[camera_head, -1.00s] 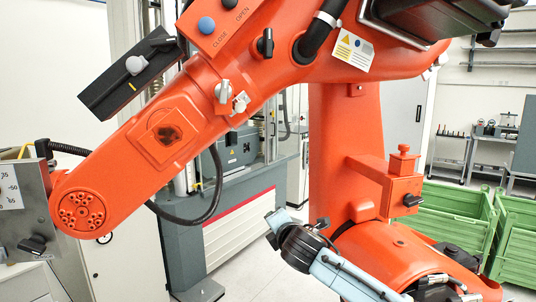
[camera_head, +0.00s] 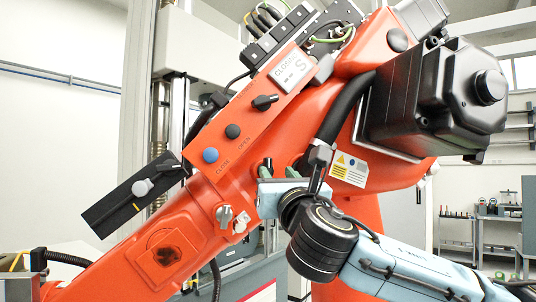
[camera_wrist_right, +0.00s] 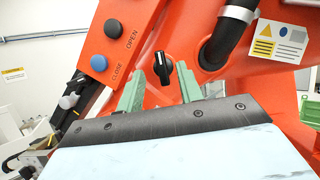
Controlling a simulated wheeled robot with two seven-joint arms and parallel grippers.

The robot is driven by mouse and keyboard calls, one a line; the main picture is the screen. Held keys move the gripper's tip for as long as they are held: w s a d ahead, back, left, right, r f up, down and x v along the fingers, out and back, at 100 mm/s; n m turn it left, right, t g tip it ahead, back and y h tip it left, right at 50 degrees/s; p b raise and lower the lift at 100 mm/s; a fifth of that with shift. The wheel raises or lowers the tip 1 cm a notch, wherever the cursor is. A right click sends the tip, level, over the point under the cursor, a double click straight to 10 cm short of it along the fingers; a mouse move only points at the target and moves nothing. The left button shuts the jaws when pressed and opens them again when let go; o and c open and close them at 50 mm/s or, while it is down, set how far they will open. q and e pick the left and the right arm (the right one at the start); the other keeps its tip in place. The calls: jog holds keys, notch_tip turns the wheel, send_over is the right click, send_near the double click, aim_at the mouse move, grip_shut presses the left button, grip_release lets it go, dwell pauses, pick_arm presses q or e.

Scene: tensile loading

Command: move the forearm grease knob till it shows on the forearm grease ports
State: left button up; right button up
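A black pointer knob sits on the orange forearm (camera_head: 166,258), beside the button panel; it shows clearly in the right wrist view (camera_wrist_right: 162,66), its pointer close to upright. No label for it is readable. My right gripper (camera_head: 281,172) is at this knob in the head view and partly covers it. In the wrist view its green fingers (camera_wrist_right: 159,74) stand open on either side of the knob, with gaps visible. A grey knob (camera_head: 224,214) with a small pale fitting (camera_head: 241,223) sits lower on the forearm. I cannot tell which parts are the grease ports. My left gripper is not in view.
The button panel (camera_head: 221,117) has blue and black buttons and another black knob (camera_head: 265,102). A black bar with a grey knob (camera_head: 141,187) juts out left. A black hose (camera_head: 345,105) and a motor housing (camera_head: 428,100) lie close above my right gripper.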

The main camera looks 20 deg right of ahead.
aim_at(269, 162)
jog(key=p+x, duration=0.3)
jog(key=x, duration=0.5)
jog(key=shift+w+r, duration=0.1)
jog(key=shift+w, duration=0.15)
jog(key=shift+c, duration=0.2)
grip_shut()
